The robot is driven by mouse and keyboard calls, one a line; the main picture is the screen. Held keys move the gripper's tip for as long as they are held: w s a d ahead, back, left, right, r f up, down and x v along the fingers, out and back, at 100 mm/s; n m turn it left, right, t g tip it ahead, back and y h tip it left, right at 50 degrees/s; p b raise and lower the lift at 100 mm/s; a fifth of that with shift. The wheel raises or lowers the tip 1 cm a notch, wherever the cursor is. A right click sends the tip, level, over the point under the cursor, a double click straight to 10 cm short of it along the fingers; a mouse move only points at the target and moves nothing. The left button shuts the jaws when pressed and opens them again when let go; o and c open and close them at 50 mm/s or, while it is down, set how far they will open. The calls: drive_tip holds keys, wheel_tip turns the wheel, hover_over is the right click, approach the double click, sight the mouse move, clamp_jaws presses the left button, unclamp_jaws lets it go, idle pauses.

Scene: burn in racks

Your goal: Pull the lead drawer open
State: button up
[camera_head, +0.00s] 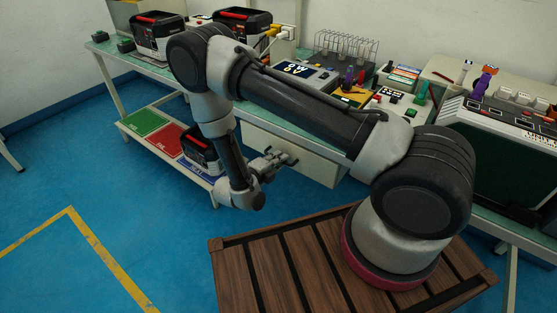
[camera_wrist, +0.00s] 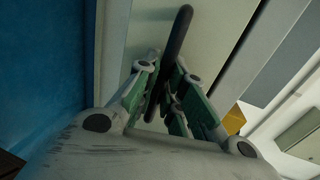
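The drawer (camera_head: 300,160) is a pale front under the middle of the workbench in the head view, and it looks closed. My gripper (camera_head: 284,157) is close in front of it. In the wrist view a dark bar handle (camera_wrist: 181,25) crosses the pale drawer front (camera_wrist: 215,40) and runs down between my gripper's green-padded fingers (camera_wrist: 166,78). The fingers stand close on both sides of the bar. I cannot tell whether both pads touch it. In the head view my gripper hides the handle.
The workbench above carries a meter (camera_head: 300,70), a wire rack (camera_head: 345,45) and black-and-grey cases (camera_head: 157,35). Left of the drawer, a low shelf holds green (camera_head: 145,121) and red (camera_head: 180,142) mats and another case (camera_head: 200,152). The blue floor (camera_head: 130,200) left of my base is clear.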

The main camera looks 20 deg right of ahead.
drive_tip(key=shift+a, duration=0.1)
clamp_jaws()
drive_tip(key=f+v, duration=0.2)
drive_tip(key=v, duration=1.1)
drive_tip(key=a+f+v, duration=0.1)
drive_tip(key=f+v, duration=0.2)
drive_tip(key=v, duration=1)
drive_tip(key=shift+s+f, duration=0.25)
drive_tip(key=shift+s, duration=0.1)
drive_tip(key=o, duration=0.7)
unclamp_jaws()
drive_tip(key=v, duration=1.2)
